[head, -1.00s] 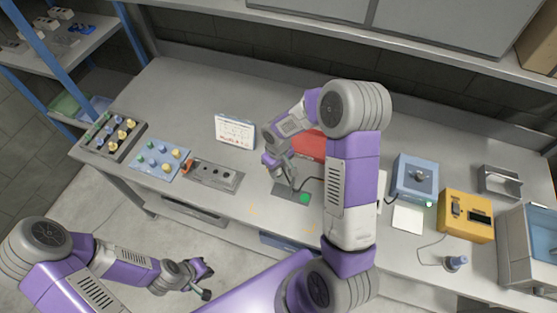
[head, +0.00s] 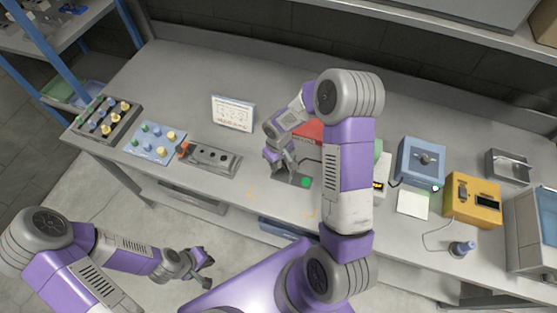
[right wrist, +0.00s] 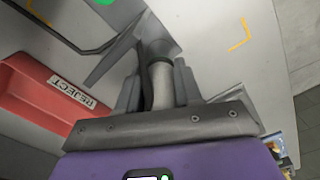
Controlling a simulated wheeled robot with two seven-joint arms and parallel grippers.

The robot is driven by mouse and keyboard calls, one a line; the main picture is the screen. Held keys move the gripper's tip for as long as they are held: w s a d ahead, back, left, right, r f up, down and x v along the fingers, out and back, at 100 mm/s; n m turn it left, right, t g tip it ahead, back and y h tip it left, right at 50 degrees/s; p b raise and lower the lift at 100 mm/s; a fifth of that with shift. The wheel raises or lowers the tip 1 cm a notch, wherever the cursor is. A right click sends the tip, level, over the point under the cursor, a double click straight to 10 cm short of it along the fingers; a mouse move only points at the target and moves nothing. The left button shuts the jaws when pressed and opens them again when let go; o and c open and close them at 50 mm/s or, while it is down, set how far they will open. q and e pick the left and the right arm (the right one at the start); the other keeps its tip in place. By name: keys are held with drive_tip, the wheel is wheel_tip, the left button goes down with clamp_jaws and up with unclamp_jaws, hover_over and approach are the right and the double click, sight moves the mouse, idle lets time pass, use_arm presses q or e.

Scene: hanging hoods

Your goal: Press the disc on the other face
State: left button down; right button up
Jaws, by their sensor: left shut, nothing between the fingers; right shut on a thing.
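A green disc (head: 306,182) lies on a dark grey plate (head: 279,178) on the bench; the disc's edge also shows at the top of the right wrist view (right wrist: 104,2). My right gripper (head: 287,167) is low over the plate, left of the disc. It is shut on a light grey cylinder (right wrist: 161,88) with a wider dark grey end. A dark cord runs beside the cylinder. Whether its far end touches the plate I cannot tell. Its other faces are hidden. My left gripper (head: 207,270) is shut and empty, in front of the bench.
A red REJECT bin (right wrist: 50,95) is close to my right gripper. A white chart (head: 233,113), a grey control box (head: 210,158) and a blue knob panel (head: 155,143) stand left. Blue (head: 421,162) and yellow (head: 473,200) boxes stand right. My right arm hides part of the bench.

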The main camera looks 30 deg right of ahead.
sight(279, 169)
drive_tip(key=shift+f+b, duration=1.35)
drive_tip(key=shift+f, duration=0.95)
drive_tip(key=shift+s+f+b, duration=0.15)
drive_tip(key=shift+f+b, duration=0.1)
drive_tip(key=shift+b, duration=0.35)
idle(1.1)
drive_tip(key=shift+r+p, duration=2.4)
drive_tip(key=shift+r, duration=1.15)
